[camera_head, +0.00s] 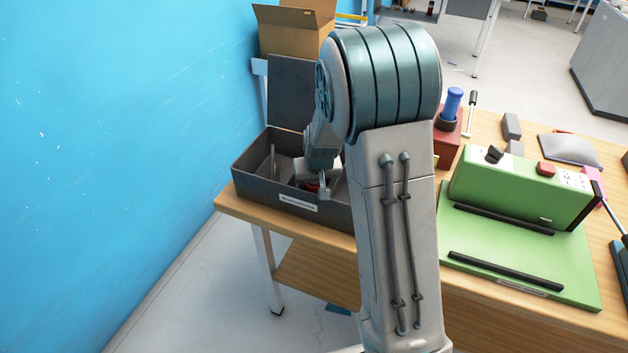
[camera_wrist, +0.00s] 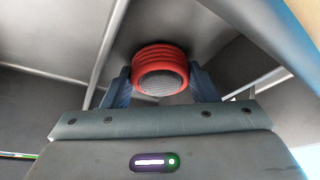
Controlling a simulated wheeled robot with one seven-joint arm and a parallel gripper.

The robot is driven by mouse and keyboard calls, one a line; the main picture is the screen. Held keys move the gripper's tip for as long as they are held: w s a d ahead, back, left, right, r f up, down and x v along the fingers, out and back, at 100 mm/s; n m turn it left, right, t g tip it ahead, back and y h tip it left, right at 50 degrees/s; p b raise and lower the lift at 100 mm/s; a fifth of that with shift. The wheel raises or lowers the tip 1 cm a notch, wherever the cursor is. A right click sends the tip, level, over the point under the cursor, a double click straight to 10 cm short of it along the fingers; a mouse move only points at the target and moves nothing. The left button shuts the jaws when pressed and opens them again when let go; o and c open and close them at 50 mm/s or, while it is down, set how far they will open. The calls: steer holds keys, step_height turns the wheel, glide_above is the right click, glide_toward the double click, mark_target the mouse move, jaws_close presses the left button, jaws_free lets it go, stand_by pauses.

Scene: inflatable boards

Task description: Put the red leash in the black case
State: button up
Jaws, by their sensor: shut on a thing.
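The black case (camera_head: 243,187) stands open at the left end of the wooden table, with its lid raised at the back. My gripper (camera_head: 317,187) is down inside the case. In the wrist view my gripper (camera_wrist: 160,88) is shut on the red leash (camera_wrist: 160,56), a coiled red ring with a grey mesh middle. Whether the leash touches the case floor I cannot tell. My arm hides the right part of the case.
Thin dividers split the case inside. A green machine (camera_head: 520,190) on a green base stands to the right on the table (camera_head: 480,312). A red block with a blue knob (camera_head: 452,105) is behind it. A cardboard box (camera_head: 290,30) is behind the case; a blue wall (camera_head: 120,130) is at left.

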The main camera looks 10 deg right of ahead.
steer(key=shift+f, duration=0.2)
steer(key=o, duration=0.7)
steer(key=shift+r, duration=0.15)
steer(key=shift+s+r, duration=0.1)
steer(key=shift+r, duration=0.4)
steer(key=v, duration=1.1)
steer(key=shift+g, duration=0.8)
steer(key=s+r, duration=0.1)
steer(key=s, duration=0.6)
steer(key=s+r, duration=0.1)
steer(key=s, duration=0.7)
steer(key=s+r, duration=0.2)
steer(key=s, duration=0.6)
